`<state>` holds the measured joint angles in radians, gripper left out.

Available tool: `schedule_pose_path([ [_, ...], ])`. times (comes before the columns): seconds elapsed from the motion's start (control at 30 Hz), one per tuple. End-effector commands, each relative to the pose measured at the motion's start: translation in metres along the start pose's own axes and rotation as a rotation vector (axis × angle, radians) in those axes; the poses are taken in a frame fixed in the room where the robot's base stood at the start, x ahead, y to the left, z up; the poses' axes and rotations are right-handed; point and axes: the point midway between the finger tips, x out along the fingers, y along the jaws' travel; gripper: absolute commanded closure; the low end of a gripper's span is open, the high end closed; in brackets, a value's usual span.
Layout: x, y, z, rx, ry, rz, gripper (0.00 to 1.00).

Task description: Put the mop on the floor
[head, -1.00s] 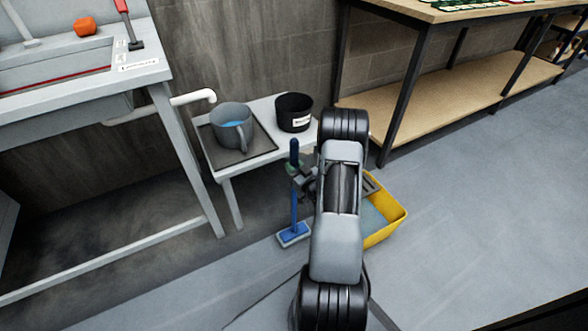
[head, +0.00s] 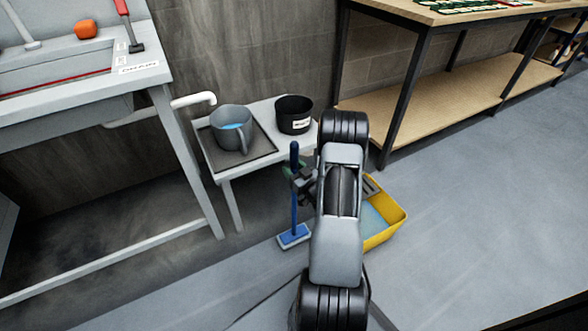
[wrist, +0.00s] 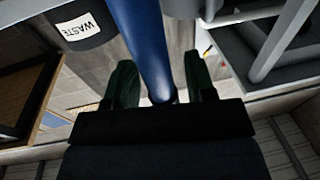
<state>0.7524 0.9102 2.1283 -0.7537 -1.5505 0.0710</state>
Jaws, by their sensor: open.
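The mop stands upright on the floor, with a blue handle (head: 294,205) and a flat blue and white head (head: 293,236). My gripper (head: 296,170) is at the upper part of the handle, beside the yellow bucket. In the wrist view the blue handle (wrist: 140,45) passes between the two dark green fingers of my gripper (wrist: 157,85). The fingers are apart, with gaps showing on both sides of the handle. My arm hides part of the bucket and part of the gripper in the head view. The floor (head: 480,210) is grey.
A yellow bucket (head: 398,222) with bluish water stands right of the mop. A low white table (head: 228,177) behind holds a grey pitcher (head: 231,128) and a black waste bin (head: 294,114). A sink bench stands left. A wooden workbench (head: 440,95) stands right. Floor at right is clear.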

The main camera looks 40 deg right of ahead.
Motion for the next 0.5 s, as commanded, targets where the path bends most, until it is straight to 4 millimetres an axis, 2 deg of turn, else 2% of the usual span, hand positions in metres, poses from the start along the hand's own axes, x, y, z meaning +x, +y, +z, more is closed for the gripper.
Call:
schedule_pose_path([
  [0.17, -0.024, 0.002, -0.002, 0.002, -0.002, 0.005, 0.5],
  [0.5, -0.089, 0.001, -0.002, 0.001, 0.0, 0.005, 0.5],
])
